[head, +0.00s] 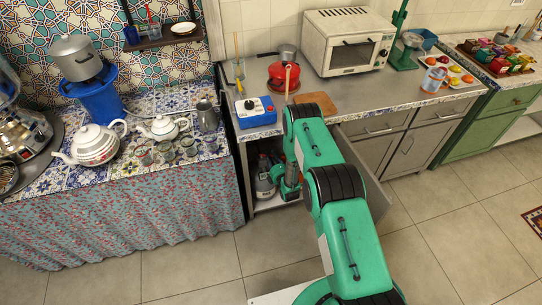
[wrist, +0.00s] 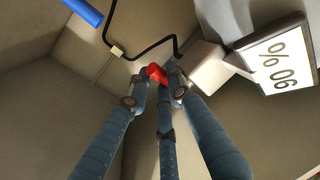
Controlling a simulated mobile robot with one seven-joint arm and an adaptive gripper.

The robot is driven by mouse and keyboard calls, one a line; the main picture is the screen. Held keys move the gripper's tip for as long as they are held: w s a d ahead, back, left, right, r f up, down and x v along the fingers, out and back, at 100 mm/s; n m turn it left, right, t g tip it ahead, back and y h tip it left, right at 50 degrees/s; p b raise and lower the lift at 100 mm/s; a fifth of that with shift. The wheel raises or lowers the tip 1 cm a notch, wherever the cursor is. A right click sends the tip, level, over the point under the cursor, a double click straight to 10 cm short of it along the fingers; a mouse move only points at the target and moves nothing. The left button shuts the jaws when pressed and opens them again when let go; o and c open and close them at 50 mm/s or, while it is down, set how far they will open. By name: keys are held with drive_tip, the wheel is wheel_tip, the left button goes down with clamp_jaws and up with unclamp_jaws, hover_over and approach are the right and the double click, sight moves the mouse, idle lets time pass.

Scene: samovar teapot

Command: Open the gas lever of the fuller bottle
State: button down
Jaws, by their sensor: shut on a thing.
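My gripper (wrist: 157,80) has its fingers closed around a small red lever (wrist: 158,72) in the wrist view. The fingers cover part of the lever, so its exact angle is hard to tell. A tilted white display (wrist: 281,58) beside it appears to read 90 %, upside down. In the head view my arm reaches down into the open cupboard under the counter. A grey gas bottle (head: 265,187) stands there to the left of my gripper. The lever is too small to make out in the head view, and my arm hides part of the cupboard.
A black hose (wrist: 137,52) and a blue tube (wrist: 84,11) run near my gripper. The open cupboard door (head: 374,190) is right of my arm. The floor in front is clear.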

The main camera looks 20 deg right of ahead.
drive_tip(key=shift+s+a+f+m+h, duration=0.15)
drive_tip(key=shift+s+m+h, duration=0.1)
drive_tip(key=shift+m+h, duration=0.35)
drive_tip(key=shift+s+a+r+m+h, duration=0.15)
drive_tip(key=shift+m+h, duration=0.25)
drive_tip(key=shift+h, duration=0.4)
drive_tip(key=shift+s+f, duration=0.1)
drive_tip(key=c, duration=1.5)
unclamp_jaws()
drive_tip(key=shift+c, duration=0.2)
drive_tip(key=s+a+r, duration=0.1)
drive_tip(key=s+r, duration=0.1)
drive_tip(key=s, duration=0.9)
drive_tip(key=shift+s+a+r, duration=0.15)
drive_tip(key=shift+s+a, duration=0.1)
drive_tip(key=shift+s, duration=0.05)
